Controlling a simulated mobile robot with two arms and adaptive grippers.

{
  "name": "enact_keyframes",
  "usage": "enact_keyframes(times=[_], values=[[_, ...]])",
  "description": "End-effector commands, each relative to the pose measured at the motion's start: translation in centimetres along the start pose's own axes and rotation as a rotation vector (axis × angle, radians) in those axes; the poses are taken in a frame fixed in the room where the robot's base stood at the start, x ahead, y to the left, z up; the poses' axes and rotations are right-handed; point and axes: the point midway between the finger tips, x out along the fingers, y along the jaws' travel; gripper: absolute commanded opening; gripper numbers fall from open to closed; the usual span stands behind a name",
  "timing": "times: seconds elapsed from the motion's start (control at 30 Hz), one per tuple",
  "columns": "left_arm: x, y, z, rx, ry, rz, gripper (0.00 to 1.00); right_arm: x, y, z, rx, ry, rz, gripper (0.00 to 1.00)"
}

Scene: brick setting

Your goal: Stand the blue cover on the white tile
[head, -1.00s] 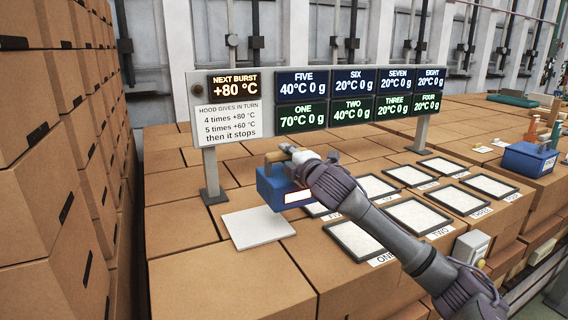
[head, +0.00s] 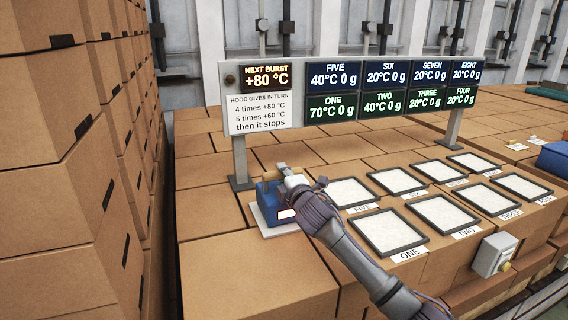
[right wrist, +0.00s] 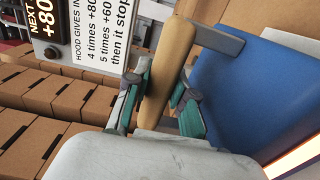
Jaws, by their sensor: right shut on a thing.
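The blue cover (head: 268,203) has a tan handle on top and a white-and-red label on its side. In the head view it stands upright over the white tile (head: 266,230), which shows around its base. Whether it rests fully on the tile or hovers slightly is hard to tell. My right gripper (head: 283,174) is shut on the cover's tan handle. In the right wrist view the fingers (right wrist: 160,97) pinch the handle (right wrist: 172,65), with the blue side (right wrist: 235,90) to the right. My left gripper is not in view.
A sign board (head: 345,92) on two posts stands behind the tile. Black-framed white trays (head: 388,230) lie to the right on the cardboard boxes. A grey box with a yellow button (head: 494,254) is at the front right. Tall stacked boxes (head: 60,150) rise at the left.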

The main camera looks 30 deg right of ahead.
Motion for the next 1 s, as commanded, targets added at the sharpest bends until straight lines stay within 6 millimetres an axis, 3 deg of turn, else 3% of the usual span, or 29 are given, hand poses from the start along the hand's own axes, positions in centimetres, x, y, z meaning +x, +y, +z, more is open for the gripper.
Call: enact_keyframes(times=[0.33,0.37,0.5,0.83,1.0], values=[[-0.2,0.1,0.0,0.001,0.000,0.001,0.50,0.0,0.4,0.0,0.001,0.003,0.018,0.00],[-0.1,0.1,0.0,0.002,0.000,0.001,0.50,0.0,-0.5,0.0,0.000,0.000,0.002,0.29],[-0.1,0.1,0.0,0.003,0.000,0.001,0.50,0.0,-0.5,0.0,0.000,0.001,0.002,0.49],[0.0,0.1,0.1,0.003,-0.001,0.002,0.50,-0.3,-0.5,0.0,0.000,0.001,0.002,0.49],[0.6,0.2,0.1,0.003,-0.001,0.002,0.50,-2.3,-0.7,0.0,-0.001,0.002,0.002,0.49]])
